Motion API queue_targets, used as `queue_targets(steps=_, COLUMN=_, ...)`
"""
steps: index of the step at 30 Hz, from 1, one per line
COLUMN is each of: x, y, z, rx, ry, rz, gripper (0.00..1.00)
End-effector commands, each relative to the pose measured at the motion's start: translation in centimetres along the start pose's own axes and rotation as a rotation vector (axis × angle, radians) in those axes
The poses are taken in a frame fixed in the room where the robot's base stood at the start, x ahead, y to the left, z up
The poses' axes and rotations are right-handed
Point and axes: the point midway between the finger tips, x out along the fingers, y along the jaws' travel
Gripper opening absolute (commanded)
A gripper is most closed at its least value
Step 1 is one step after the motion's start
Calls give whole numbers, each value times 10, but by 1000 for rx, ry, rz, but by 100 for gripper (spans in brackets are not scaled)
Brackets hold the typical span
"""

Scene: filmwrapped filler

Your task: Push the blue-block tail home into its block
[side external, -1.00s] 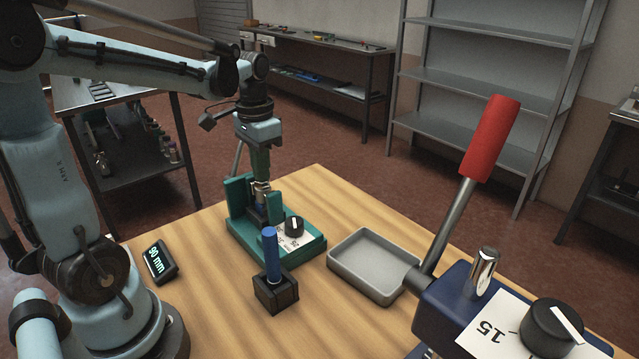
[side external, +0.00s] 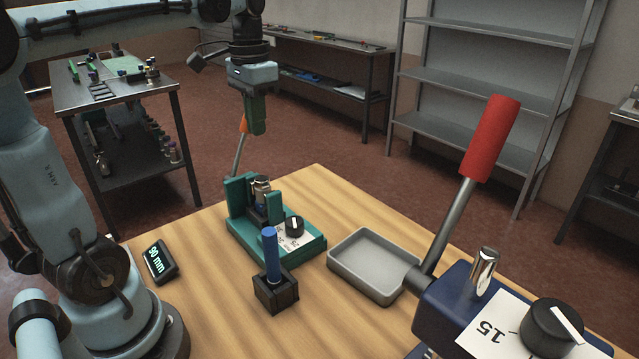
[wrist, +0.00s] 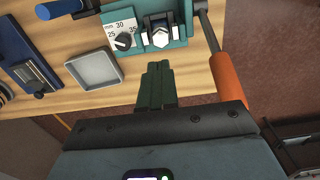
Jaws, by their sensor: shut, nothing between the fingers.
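The navy-blue block (side external: 455,298) stands at the front right, with a red-handled lever (side external: 492,138), a black dial (side external: 553,325) and a chrome cylinder (side external: 484,272) upright on it. Which part is its tail I cannot tell. A blue rod (side external: 271,254) stands upright in a small black block (side external: 276,291). The green fixture (side external: 300,252) holds a silver-topped part (side external: 261,184), also visible in the wrist view (wrist: 160,35). My gripper (side external: 257,132) is shut and empty, well above the green fixture. Its dark green fingers also show in the wrist view (wrist: 157,66).
An empty grey tray (side external: 375,292) lies between the green fixture and the navy block. An orange-handled lever (wrist: 229,76) rises behind the fixture. A small display (side external: 160,262) reads 90 mm. The table's front middle is clear.

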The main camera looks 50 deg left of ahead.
Motion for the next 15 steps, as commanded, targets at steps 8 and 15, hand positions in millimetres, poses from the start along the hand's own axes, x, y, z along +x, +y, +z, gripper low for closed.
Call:
queue_targets(steps=8, x=-34, y=0, z=0, rx=0, ry=0, rz=0, gripper=0)
queue_targets(steps=15, x=-41, y=0, z=0, rx=0, ry=0, rz=0, gripper=0)
